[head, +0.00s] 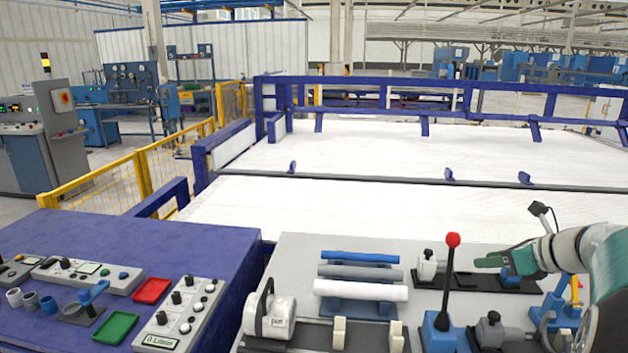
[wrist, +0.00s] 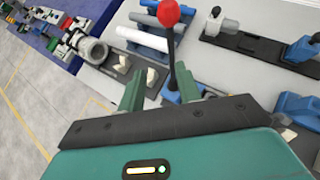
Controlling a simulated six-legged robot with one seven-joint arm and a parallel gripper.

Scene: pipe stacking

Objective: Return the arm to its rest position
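My arm enters from the right edge in the head view. My gripper (head: 497,262) points left above the right part of the grey worktable (head: 300,252). In the wrist view my gripper (wrist: 160,92) has its two green fingers apart, with nothing held between them. A blue pipe (head: 360,257), a grey pipe (head: 360,272) and a white pipe (head: 360,291) lie side by side on a blue rack (head: 358,307), left of my gripper and apart from it. The white pipe also shows in the wrist view (wrist: 142,39).
A lever with a red knob (head: 453,240) stands upright in front of my gripper. Black bases with clamps (head: 427,266) are close by. A blue table (head: 215,240) with control boxes and trays stands farther left.

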